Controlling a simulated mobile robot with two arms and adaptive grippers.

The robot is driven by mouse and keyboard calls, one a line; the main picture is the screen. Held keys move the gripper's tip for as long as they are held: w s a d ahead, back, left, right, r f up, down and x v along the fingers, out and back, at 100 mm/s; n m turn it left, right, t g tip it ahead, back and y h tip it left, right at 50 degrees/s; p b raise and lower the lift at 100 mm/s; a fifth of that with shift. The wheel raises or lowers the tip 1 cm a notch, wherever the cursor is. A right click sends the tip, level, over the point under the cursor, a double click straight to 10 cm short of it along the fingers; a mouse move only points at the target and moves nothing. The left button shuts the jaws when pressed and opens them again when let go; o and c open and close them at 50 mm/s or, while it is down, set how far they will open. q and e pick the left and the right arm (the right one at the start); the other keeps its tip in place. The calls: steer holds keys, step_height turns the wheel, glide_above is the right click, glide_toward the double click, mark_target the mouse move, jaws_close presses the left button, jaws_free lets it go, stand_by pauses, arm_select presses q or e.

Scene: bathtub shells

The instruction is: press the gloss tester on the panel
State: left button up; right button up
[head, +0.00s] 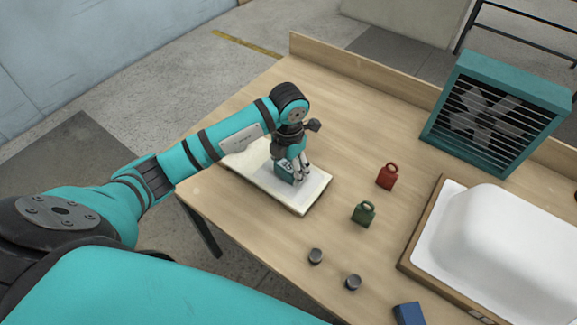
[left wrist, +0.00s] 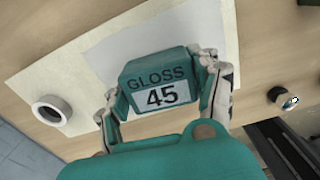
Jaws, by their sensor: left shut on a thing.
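The gloss tester (head: 285,173) is a small teal box. In the left wrist view the tester (left wrist: 160,86) shows a label reading "GLOSS 45". My left gripper (head: 297,176) points down and is shut on the tester, with one finger on each side in the left wrist view. The pale panel (head: 303,195) lies flat on the table at its left side, under the tester. In the left wrist view a white sheet-like area (left wrist: 200,28) shows behind the tester. I cannot tell whether the tester's underside touches the panel. My right gripper is not in view.
A white tub shell (head: 505,250) and a teal fan (head: 497,110) stand right. A white ring (left wrist: 51,110) lies beside the tester.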

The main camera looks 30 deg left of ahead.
mark_target(289, 164)
arm_select(q)
steer(key=shift+s+f, duration=0.1)
steer(key=shift+r+p, duration=0.7)
steer(key=shift+r, duration=0.2)
steer(key=shift+r+p, duration=1.75)
steer(key=shift+r, duration=0.9)
